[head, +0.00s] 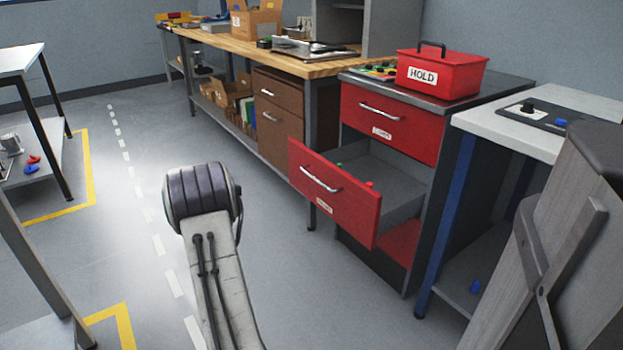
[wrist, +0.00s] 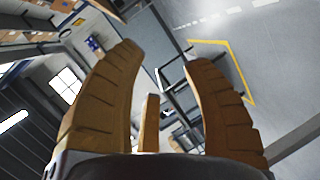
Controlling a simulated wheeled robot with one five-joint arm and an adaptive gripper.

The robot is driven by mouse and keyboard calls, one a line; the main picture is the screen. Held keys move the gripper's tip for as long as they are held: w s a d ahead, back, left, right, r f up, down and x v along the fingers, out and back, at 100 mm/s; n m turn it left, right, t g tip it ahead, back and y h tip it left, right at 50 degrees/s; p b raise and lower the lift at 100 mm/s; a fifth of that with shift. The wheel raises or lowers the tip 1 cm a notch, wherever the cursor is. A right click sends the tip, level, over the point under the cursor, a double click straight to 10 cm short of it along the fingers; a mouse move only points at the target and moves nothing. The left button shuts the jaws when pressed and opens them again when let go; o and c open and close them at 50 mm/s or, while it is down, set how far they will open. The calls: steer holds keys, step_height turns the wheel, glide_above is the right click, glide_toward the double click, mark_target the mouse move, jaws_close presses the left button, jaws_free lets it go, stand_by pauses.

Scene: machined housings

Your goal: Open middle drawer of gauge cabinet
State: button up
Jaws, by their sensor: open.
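The red gauge cabinet (head: 422,200) stands right of centre in the head view. Its middle drawer (head: 330,190) is pulled far out, with a silver bar handle and a white label on its front. A few small red and green items show inside it. The top drawer (head: 390,121) is shut. Part of a lower red front shows below the middle drawer. My arm is at the lower centre of the head view, left of and apart from the drawer; the gripper is not visible there. In the wrist view my gripper (wrist: 170,95) has its fingers spread with nothing between them.
A red box labelled HOLD (head: 441,72) sits on the cabinet top. A wooden workbench (head: 325,66) with brown drawers stands behind. A white-topped table (head: 545,100) with blue legs is at the right. The floor aisle (head: 150,190) at left is clear.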

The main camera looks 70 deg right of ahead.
steer(key=s+d+f+n+g+h, duration=0.1)
steer(key=s+d+f+h, duration=0.15)
steer(key=s+d, duration=0.4)
steer(key=s+d+f+h, duration=0.2)
steer(key=s+d+h, duration=0.1)
steer(key=s+d, duration=0.3)
steer(key=n+g+h, duration=0.2)
steer(key=g+h, duration=0.2)
steer(key=h, duration=0.1)
glide_toward(315, 180)
steer(key=s+x, duration=0.1)
steer(key=x, duration=0.2)
steer(key=shift+w+b+x, duration=0.25)
steer(key=shift+b+x, duration=1.3)
steer(key=shift+x, duration=0.4)
steer(key=shift+w+b+x, duration=0.2)
steer(key=shift+b+x, duration=1.35)
steer(key=shift+x, duration=0.45)
jaws_close()
